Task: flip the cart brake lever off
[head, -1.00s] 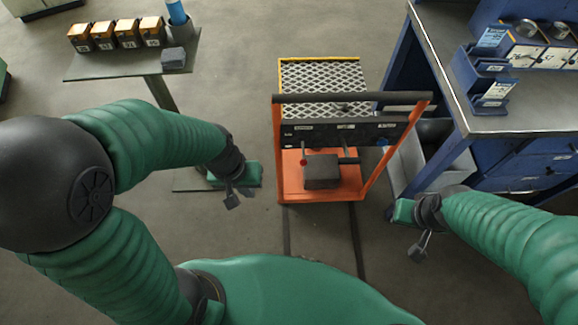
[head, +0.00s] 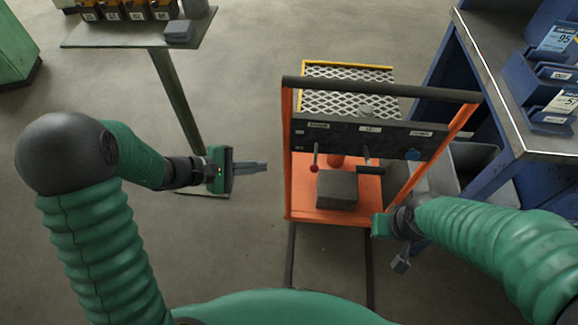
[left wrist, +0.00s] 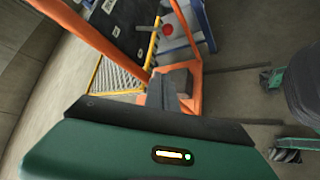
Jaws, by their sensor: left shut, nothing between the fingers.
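The orange cart (head: 288,190) stands ahead, with a dark panel (head: 345,136) under its black push bar. A thin lever with a red knob (head: 316,168) hangs from the panel's left part. A lever with a black crossgrip (head: 369,169) and a blue knob (head: 413,154) are further right. The panel labels are too small to read. My left gripper (head: 265,167) is shut and empty, left of the cart, pointing right towards it and apart from it. In the left wrist view its fingers (left wrist: 163,92) overlap the cart; the red knob (left wrist: 168,30) shows beyond. My right gripper (head: 400,262) hangs by the cart's right front; its jaw state is unclear.
A dark block (head: 338,190) sits on the cart's base, below the panel. A blue workbench (head: 500,100) stands close on the right, with a grey bin (head: 470,165) under it. A small stand (head: 110,38) with boxes is at back left. Floor between stand and cart is clear.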

